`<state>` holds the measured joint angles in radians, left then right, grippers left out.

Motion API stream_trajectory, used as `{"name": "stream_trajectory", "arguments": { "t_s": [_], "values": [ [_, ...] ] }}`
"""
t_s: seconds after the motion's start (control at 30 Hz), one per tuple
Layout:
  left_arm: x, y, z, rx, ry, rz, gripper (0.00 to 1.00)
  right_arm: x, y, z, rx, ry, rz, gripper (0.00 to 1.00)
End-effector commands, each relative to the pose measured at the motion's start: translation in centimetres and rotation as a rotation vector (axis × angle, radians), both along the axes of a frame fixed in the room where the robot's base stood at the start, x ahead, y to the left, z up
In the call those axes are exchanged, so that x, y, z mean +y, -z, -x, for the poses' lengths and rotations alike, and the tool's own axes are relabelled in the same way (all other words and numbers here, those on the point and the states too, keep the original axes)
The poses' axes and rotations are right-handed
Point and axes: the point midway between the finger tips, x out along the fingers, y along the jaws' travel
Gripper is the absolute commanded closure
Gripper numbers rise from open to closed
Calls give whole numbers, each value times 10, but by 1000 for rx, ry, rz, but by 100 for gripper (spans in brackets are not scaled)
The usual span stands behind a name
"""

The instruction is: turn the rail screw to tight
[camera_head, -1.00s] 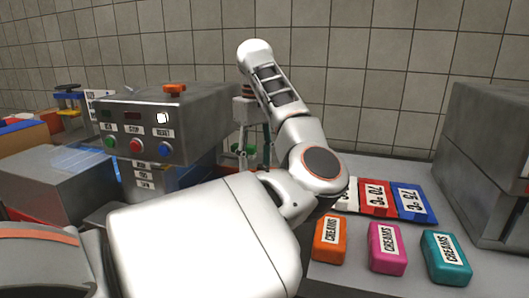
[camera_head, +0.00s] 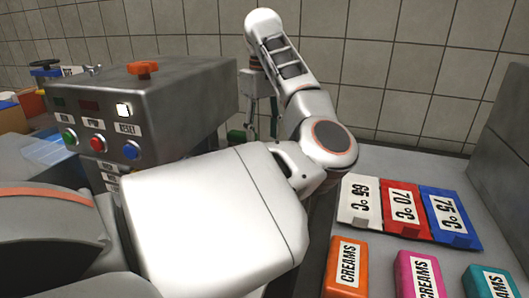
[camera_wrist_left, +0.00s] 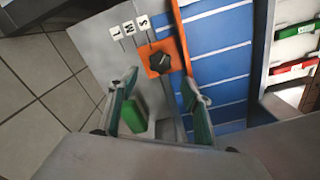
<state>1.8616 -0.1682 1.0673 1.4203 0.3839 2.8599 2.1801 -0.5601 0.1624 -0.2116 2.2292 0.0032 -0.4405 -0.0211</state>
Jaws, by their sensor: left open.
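In the left wrist view, a black knob (camera_wrist_left: 159,61), which looks like the rail screw, sits on an orange bracket (camera_wrist_left: 180,60) beside letter labels L, M and S (camera_wrist_left: 128,27). Whether it is tight cannot be told. My left gripper (camera_wrist_left: 158,92) is open, its two green-padded fingers apart and empty, with the knob ahead of and between the fingertips. No finger is seen touching the knob. In the head view, the left gripper (camera_head: 262,112) points down behind the control box, partly hidden by my arm; the knob is hidden there. The right gripper is not seen.
The grey control box (camera_head: 185,85) with an orange knob on top (camera_head: 143,69) stands left of the gripper. Temperature cards (camera_head: 403,208) and creams packs (camera_head: 346,265) lie at right. A blue striped surface (camera_wrist_left: 220,60) lies beside the orange bracket.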

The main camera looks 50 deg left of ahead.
Motion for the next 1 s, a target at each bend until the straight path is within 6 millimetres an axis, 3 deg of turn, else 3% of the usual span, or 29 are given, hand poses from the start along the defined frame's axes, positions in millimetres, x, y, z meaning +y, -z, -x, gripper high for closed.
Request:
{"name": "stream_trajectory", "arguments": {
  "t_s": [0.1,0.3,0.5,0.77,0.93,1.0],
  "values": [
    [0,27,0,11,0,0,51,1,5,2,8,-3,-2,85],
    [0,54,0,10,0,0,51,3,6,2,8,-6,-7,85],
    [0,65,0,5,1,0,51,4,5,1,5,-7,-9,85],
    [0,64,0,2,1,0,51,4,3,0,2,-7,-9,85],
    [0,64,0,2,2,0,89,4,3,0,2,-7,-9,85],
    [0,64,0,3,2,0,89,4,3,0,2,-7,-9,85]
  ]
}}
